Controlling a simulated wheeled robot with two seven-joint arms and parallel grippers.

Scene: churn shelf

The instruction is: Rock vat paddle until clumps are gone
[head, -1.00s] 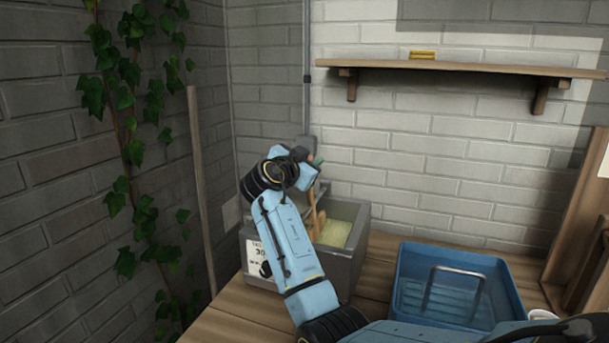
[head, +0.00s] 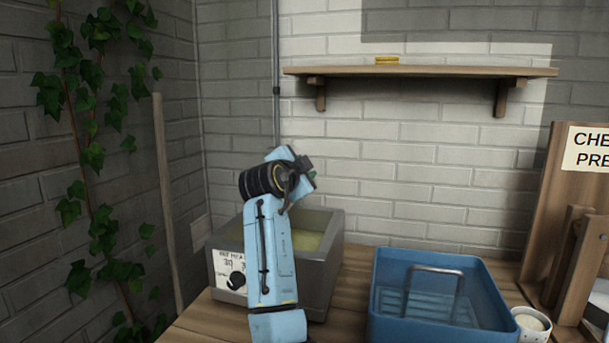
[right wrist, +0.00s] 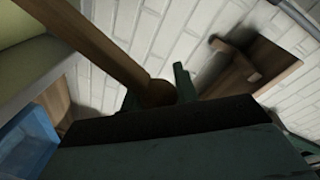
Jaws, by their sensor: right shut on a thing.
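The grey vat (head: 322,272) stands on the wooden table with yellow-green contents (head: 308,241) inside. My blue arm hides much of its interior, and I cannot tell whether clumps are there. My right gripper (head: 305,165) is above the vat's back part. In the right wrist view, my right gripper (right wrist: 158,92) is shut on the wooden paddle handle (right wrist: 108,52), which runs up and left toward the vat (right wrist: 38,68). The paddle's lower end is hidden in the head view. My left gripper is not in view.
A blue tub (head: 385,325) with a metal handle stands right of the vat. A white cup (head: 530,325) and a wooden frame with a sign (head: 590,150) are farther right. A wall shelf (head: 420,71) holds a small yellow thing (head: 387,60). An ivy-covered wall closes the left side.

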